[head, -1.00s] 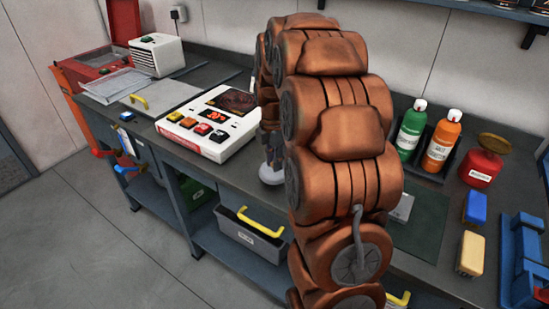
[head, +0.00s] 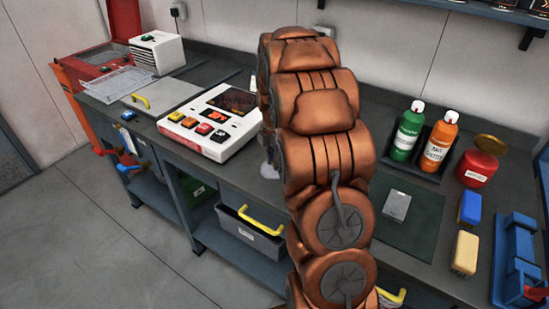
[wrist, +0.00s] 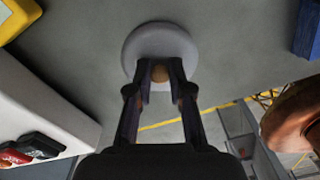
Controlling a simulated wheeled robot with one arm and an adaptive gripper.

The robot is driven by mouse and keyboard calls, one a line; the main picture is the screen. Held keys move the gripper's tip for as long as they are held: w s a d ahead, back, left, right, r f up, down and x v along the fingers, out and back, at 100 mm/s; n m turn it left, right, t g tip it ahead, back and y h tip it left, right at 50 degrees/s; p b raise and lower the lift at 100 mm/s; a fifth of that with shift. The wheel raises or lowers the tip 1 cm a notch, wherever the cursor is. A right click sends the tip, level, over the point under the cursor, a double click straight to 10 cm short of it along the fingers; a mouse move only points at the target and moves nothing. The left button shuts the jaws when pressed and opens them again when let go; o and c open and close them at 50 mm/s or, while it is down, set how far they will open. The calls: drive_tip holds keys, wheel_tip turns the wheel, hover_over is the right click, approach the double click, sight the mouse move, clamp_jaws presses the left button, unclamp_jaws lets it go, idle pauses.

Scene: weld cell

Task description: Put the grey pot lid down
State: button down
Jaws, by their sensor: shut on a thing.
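The grey pot lid (wrist: 160,36) is a pale round disc with a small brownish knob (wrist: 160,74) in the wrist view. My gripper (wrist: 161,82) is shut on the knob, with one finger on each side. The lid is over the bench top near its front edge; I cannot tell whether it touches the surface.
A white panel with coloured buttons (head: 211,122) stands left of the lid on the dark bench (head: 190,79). Right of my arm are a green mat (head: 412,222), a green bottle (head: 408,132), an orange bottle (head: 440,142), a red pot (head: 477,168), and blue and yellow blocks.

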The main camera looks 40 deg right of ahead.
drive_tip(key=shift+f, duration=0.2)
drive_tip(key=shift+f, duration=0.2)
drive_tip(key=c, duration=1.1)
unclamp_jaws()
drive_tip(key=shift+o, duration=0.2)
drive_tip(key=shift+r, duration=0.2)
wheel_tip(320, 180, up, 12)
drive_tip(key=b, duration=0.2)
drive_tip(key=shift+b, duration=0.4)
